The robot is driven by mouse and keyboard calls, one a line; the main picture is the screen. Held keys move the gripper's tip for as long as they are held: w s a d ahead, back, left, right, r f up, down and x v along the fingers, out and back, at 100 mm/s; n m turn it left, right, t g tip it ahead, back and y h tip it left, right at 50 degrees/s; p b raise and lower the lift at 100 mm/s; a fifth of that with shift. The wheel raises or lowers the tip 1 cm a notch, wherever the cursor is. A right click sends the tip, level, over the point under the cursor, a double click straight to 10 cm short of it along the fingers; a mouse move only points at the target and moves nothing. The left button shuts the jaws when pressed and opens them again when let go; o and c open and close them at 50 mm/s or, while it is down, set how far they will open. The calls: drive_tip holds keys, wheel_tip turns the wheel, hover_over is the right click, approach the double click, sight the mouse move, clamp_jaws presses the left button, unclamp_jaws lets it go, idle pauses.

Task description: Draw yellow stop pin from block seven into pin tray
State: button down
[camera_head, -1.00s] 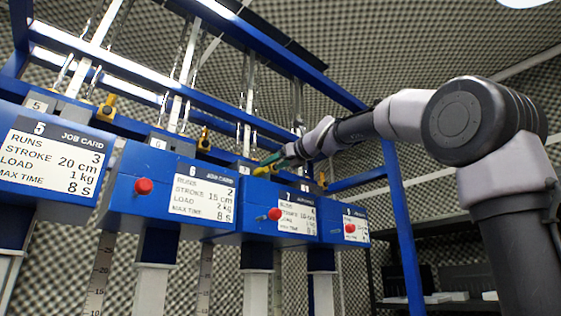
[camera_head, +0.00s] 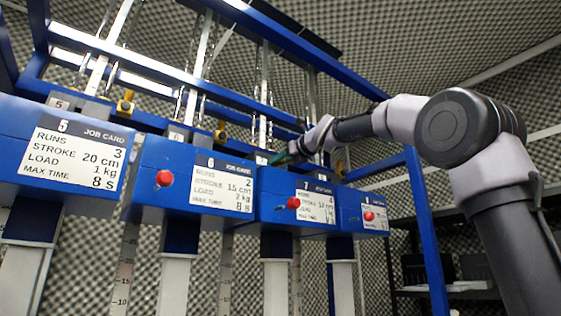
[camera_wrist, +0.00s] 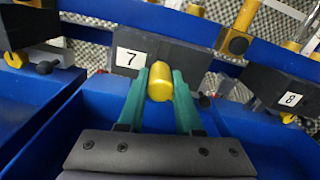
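Block seven (camera_head: 300,205) is a blue box with a job card and a red button, third in the row in the head view. In the wrist view its dark plate (camera_wrist: 175,50) carries the label 7. The yellow stop pin (camera_wrist: 160,82) shows its rounded knob in front of that plate. My gripper (camera_wrist: 160,85) has green fingers on both sides of the knob, with no clear gap, so it looks shut on it. In the head view my gripper (camera_head: 288,157) is at the top of block seven and hides the pin. The pin tray is not recognisable in any view.
Block six (camera_head: 200,185) and block eight (camera_head: 362,213) stand on either side, with yellow pins of their own. Block eight's plate (camera_wrist: 270,92) is close on the right in the wrist view. Blue frame posts (camera_head: 425,235) and vertical rails stand around the blocks.

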drive_tip(key=v, duration=1.3)
drive_tip(key=shift+s+d, duration=0.2)
idle(2.2)
idle(0.5)
